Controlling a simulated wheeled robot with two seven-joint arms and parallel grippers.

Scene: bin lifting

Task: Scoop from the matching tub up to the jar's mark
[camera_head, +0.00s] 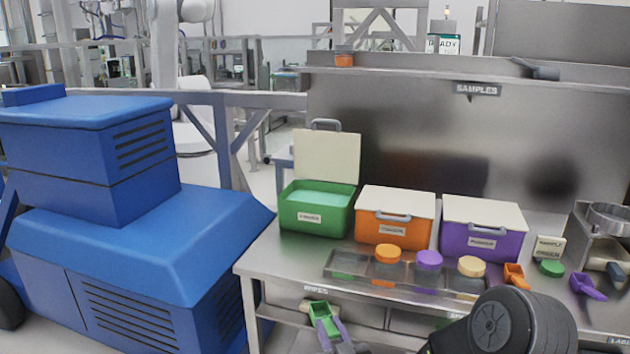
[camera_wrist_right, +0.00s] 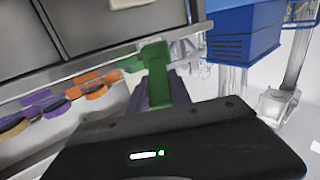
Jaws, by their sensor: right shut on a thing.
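My right gripper (camera_head: 335,338) is shut on the green scoop (camera_head: 322,316), in front of the bench's front edge; the scoop also shows in the right wrist view (camera_wrist_right: 156,72). I cannot tell whether the scoop holds anything. The green tub (camera_head: 316,217) stands open at the bench's left, lid raised, with pale green contents (camera_head: 318,196). The orange tub (camera_head: 393,227) and purple tub (camera_head: 481,241) are closed. A rack (camera_head: 331,265) holds the lidless jar (camera_head: 350,264) at its left end; its mark and fill are unclear. A green jar lid (camera_head: 551,268) lies beside a sample card (camera_head: 549,247). My left gripper is out of view.
Orange-, purple- and tan-lidded jars (camera_head: 388,254) fill the rest of the rack. An orange scoop (camera_head: 515,275) and a purple scoop (camera_head: 588,286) lie to its right. A metal dish device (camera_head: 606,220) stands at the far right. A blue machine (camera_head: 130,235) stands left of the bench.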

